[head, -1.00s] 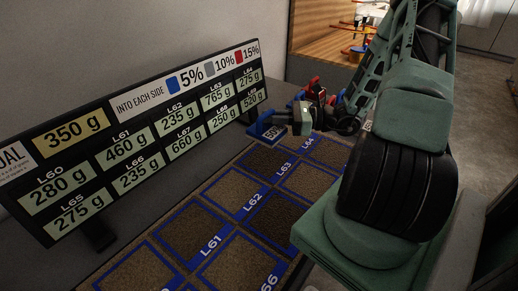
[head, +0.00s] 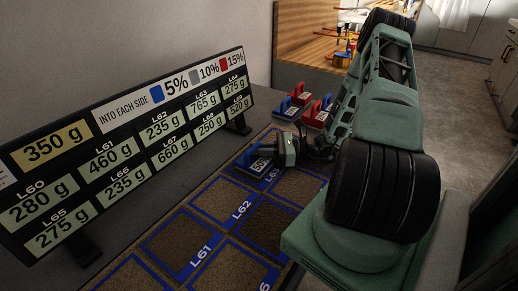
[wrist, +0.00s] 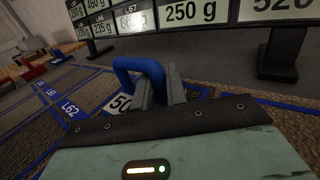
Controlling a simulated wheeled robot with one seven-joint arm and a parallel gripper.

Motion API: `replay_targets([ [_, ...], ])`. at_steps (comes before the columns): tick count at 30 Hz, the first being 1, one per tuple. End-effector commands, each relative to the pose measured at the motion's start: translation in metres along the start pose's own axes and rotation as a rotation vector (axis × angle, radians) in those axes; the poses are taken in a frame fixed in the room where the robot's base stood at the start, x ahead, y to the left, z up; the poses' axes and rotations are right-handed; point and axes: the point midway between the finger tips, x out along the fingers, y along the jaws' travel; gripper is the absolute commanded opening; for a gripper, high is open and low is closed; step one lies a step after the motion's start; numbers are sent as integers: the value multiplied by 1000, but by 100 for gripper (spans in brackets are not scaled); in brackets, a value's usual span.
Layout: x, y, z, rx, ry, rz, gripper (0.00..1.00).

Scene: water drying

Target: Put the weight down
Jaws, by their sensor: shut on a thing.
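My gripper (head: 284,150) is shut on the handle of a blue weight (head: 258,168) with a white label. In the wrist view, the weight's blue handle (wrist: 146,68) stands between my fingers (wrist: 160,88), and part of a label starting with "50" shows beside them. The weight is over the far part of the mat (head: 205,215), around the L63 strip and beyond L62. I cannot tell whether its base touches the mat. Part of its body is hidden by my gripper in the wrist view.
A blue weight (head: 292,104) and red weights (head: 318,113) stand beyond the mat's far end. A long sign board (head: 130,150) with gram values stands along the mat's left side, on feet. Nearer blue-framed cells, such as L61, are bare.

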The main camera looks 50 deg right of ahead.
Motion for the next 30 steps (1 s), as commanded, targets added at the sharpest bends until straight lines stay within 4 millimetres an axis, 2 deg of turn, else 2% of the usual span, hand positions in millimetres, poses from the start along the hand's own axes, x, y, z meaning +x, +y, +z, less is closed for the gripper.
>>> replay_targets([
  [2, 0, 0, -3, 1, -1, 0, 0],
  [3, 0, 0, -2, 0, 0, 0, 25],
  [4, 0, 0, -2, 0, 0, 0, 33],
  [5, 0, 0, -2, 0, 0, 0, 36],
  [15, 0, 0, 3, -1, 0, 0, 36],
  [17, -7, -1, 0, -1, 1, -3, 36],
  [30, -93, -1, 0, -1, 1, -3, 36],
])
